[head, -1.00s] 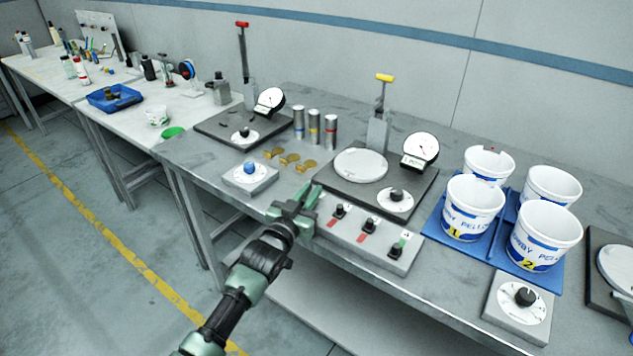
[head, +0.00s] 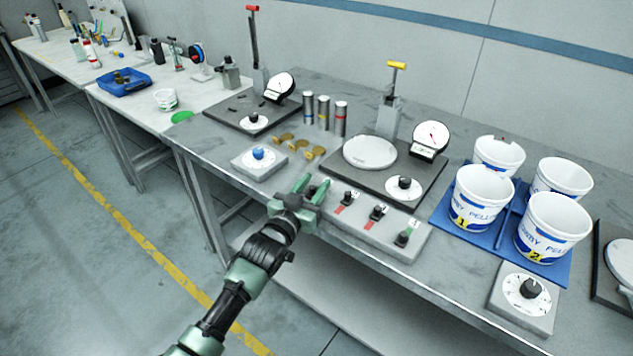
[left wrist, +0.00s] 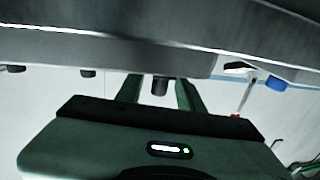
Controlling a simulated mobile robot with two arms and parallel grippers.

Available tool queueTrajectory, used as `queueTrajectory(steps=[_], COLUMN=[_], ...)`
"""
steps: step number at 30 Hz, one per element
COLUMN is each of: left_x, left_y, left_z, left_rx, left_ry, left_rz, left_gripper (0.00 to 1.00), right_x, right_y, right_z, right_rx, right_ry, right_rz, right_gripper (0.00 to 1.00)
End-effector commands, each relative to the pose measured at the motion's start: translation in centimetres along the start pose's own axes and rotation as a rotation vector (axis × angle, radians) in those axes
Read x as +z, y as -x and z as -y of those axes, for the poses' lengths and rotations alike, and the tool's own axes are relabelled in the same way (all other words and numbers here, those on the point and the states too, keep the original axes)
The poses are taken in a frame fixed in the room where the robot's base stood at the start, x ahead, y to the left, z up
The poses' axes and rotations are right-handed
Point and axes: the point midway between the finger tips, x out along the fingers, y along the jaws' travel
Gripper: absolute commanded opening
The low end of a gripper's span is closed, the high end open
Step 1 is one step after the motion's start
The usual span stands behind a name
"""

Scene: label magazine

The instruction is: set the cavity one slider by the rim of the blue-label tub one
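The blue-label tub (head: 483,197) with a yellow 1 is white and stands front left in a group of tubs. My right gripper is out of view.
A blue dial (head: 258,155) and brass pieces (head: 312,152) are left of and behind the panel. A scale plate (head: 370,152) with a black dial is behind it. Another dial box (head: 524,303) is at front right. The floor before the bench is clear.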

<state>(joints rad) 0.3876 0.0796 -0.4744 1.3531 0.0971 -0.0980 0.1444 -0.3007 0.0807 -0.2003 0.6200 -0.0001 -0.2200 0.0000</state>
Motion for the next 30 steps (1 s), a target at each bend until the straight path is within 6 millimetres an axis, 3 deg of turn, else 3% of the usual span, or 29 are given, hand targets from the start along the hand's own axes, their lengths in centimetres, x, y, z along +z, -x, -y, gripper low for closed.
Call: queueTrajectory(steps=[6, 12, 30], left_x=[0.2, 0.1, 0.0], left_y=[3.6, 5.8, 6.3], left_z=[0.0, 0.1, 0.0], left_rx=[0.000, -0.001, 0.000], left_ry=[-0.001, -0.001, -0.001], left_rz=[0.001, 0.001, 0.000], left_gripper=[0.38, 0.38, 0.38], right_x=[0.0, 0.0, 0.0], right_y=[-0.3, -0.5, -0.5], right_z=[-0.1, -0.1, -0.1], right_rx=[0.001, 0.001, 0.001], right_ry=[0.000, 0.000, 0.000], right_rz=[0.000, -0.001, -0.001], right_gripper=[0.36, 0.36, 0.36])
